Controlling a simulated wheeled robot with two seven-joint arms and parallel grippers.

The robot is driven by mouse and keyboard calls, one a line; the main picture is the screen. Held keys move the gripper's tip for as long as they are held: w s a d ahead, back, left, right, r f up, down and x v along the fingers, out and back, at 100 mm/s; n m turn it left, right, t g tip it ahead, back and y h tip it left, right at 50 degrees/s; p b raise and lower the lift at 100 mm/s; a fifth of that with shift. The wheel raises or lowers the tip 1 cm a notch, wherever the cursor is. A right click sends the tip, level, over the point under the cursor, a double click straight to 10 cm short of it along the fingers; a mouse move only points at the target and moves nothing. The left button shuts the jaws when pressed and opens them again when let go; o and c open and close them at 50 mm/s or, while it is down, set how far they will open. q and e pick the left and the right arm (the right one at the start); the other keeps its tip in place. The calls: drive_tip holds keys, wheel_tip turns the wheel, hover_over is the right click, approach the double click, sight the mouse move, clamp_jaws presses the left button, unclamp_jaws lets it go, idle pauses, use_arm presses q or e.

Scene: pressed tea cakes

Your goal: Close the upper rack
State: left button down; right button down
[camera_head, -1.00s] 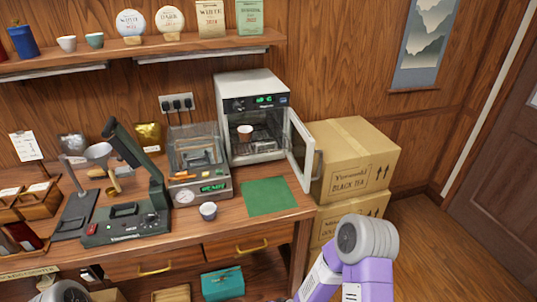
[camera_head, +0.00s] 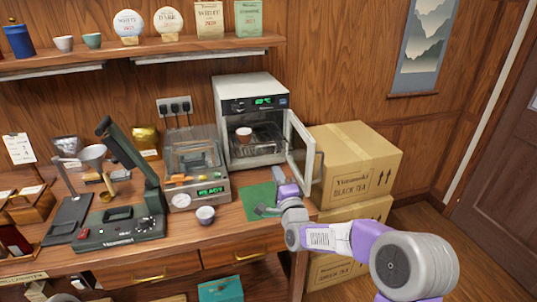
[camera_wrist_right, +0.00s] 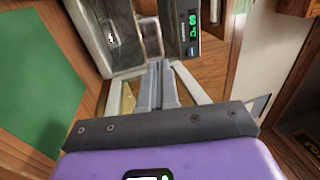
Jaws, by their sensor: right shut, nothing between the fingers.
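The small white oven (camera_head: 250,88) stands at the back of the counter with its glass door (camera_head: 301,150) swung open to the right. My right gripper (camera_head: 264,210) is shut and empty, over the green mat in front of the oven and left of the open door. In the right wrist view its fingers (camera_wrist_right: 162,82) are together, pointing toward the oven's control panel side (camera_wrist_right: 188,28). My left gripper is out of view.
The green mat (camera_head: 256,199) lies before the oven. Stacked cardboard boxes (camera_head: 350,160) stand close beside the open door on the right.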

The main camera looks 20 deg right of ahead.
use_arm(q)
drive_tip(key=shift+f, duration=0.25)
use_arm(e)
drive_tip(key=w+r, duration=0.1)
drive_tip(key=w, duration=0.8)
drive_tip(key=shift+w+r, duration=0.35)
drive_tip(key=shift+r, duration=0.05)
drive_tip(key=shift+d, duration=0.1)
